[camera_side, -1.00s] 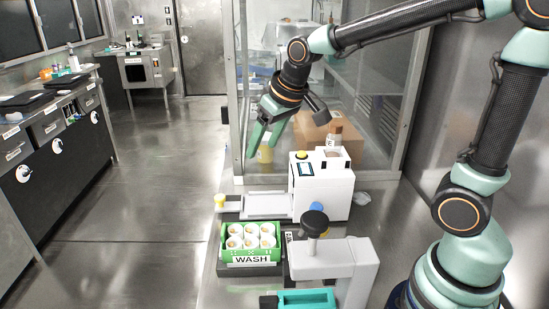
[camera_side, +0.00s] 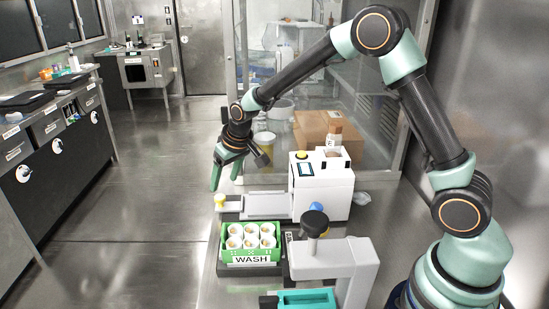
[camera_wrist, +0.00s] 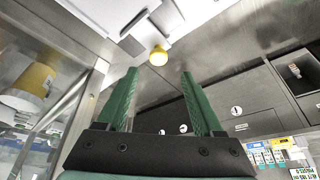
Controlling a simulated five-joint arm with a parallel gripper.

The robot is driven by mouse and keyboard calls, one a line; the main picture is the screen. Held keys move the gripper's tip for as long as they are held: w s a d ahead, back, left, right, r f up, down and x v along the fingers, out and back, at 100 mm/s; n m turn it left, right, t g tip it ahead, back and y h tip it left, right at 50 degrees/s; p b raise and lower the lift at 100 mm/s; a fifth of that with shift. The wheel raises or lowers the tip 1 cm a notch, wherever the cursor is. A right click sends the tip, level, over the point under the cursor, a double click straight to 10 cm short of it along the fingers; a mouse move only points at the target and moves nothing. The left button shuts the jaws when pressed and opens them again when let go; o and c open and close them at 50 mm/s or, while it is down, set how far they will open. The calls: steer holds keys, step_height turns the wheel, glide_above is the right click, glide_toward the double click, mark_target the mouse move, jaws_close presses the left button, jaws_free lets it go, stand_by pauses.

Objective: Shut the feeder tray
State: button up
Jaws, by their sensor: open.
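The white feeder machine (camera_side: 323,190) stands on the bench. Its pale feeder tray (camera_side: 252,205) sticks out to the left, pulled open. A yellow knob (camera_side: 220,200) sits at the tray's outer left end; the same knob (camera_wrist: 158,56) shows in the wrist view, just beyond the fingertips and between their lines. My gripper (camera_side: 225,184) has green fingers spread apart and empty. It hangs above the tray's outer end, close to the knob; I cannot tell the exact gap. In the wrist view my gripper (camera_wrist: 158,75) is also open with nothing between the fingers.
A green WASH rack (camera_side: 252,258) with several white tubes stands in front of the tray. A grey device (camera_side: 325,262) with a dark round top is to its right. A glass enclosure with a cardboard box (camera_side: 312,128) is behind. Left of the bench is open floor.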

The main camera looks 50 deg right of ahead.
mark_target(220, 197)
steer(key=shift+x, duration=3.5)
steer(key=shift+d, duration=0.1)
jaws_close()
